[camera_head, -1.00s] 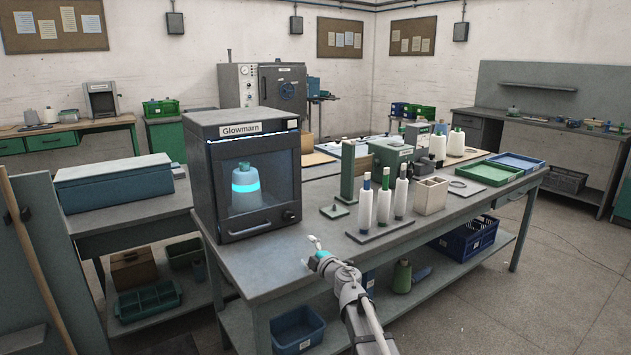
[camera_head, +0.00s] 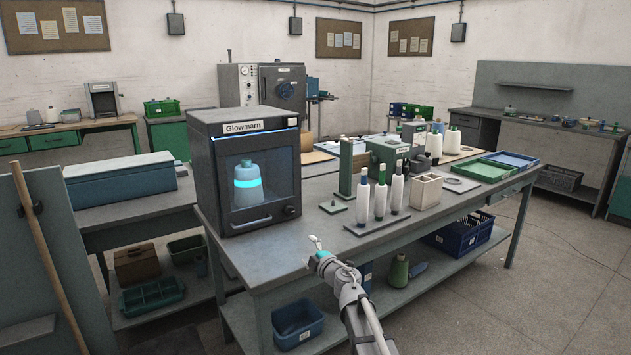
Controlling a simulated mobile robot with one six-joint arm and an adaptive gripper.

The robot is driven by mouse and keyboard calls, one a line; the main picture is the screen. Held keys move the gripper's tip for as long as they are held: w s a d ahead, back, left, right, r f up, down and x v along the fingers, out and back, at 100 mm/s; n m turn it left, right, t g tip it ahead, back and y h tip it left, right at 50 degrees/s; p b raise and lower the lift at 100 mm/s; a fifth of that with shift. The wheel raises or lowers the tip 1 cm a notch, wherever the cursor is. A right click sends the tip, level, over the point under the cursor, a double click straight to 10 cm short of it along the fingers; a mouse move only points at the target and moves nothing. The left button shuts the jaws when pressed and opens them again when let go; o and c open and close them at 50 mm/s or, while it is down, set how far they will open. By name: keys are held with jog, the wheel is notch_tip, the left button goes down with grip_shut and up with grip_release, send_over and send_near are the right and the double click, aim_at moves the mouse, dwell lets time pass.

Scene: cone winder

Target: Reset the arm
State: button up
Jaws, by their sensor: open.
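My gripper (camera_head: 316,243) is at the end of my arm, which rises from the bottom of the view. It is small in the picture, open, and I see nothing held in it. It shows in front of the near edge of the grey workbench (camera_head: 290,237), right of the dark Glowmarn cabinet (camera_head: 248,218). A blue cone with a glowing cyan band (camera_head: 247,184) stands behind the cabinet's window, and the cabinet door looks shut.
Several white bobbins with blue or green tops, such as one (camera_head: 380,199), stand on a grey board (camera_head: 376,222) right of my gripper. Behind are a beige divided box (camera_head: 427,192) and a green tray (camera_head: 481,171). The floor (camera_head: 470,310) at the lower right is clear.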

jog(key=s+d+f+m+t+h, duration=0.1)
jog(key=s+d+m+t+h, duration=0.1)
jog(key=d+m+h, duration=1.05)
jog(key=s+d+f+m+g+h, duration=0.2)
jog(key=s+d+f+m+g, duration=0.25)
jog(key=d+f, duration=0.35)
jog(key=s+f+m+g+y, duration=0.1)
jog(key=s+f+g+y, duration=0.2)
jog(key=s, duration=0.5)
jog(key=s+a+f+m+g, duration=0.1)
jog(key=s+f+m+g, duration=0.1)
jog(key=s+f+g, duration=0.45)
jog(key=s+m+g+y, duration=0.1)
jog(key=s+g+y, duration=0.15)
jog(key=s, duration=0.75)
notch_tip(320, 180, up, 24)
jog(key=p, duration=2.4)
jog(key=shift+w+a+r+h+p, duration=0.15)
jog(key=shift+w+h+p, duration=0.15)
jog(key=shift+h, duration=0.1)
jog(key=shift+g, duration=0.25)
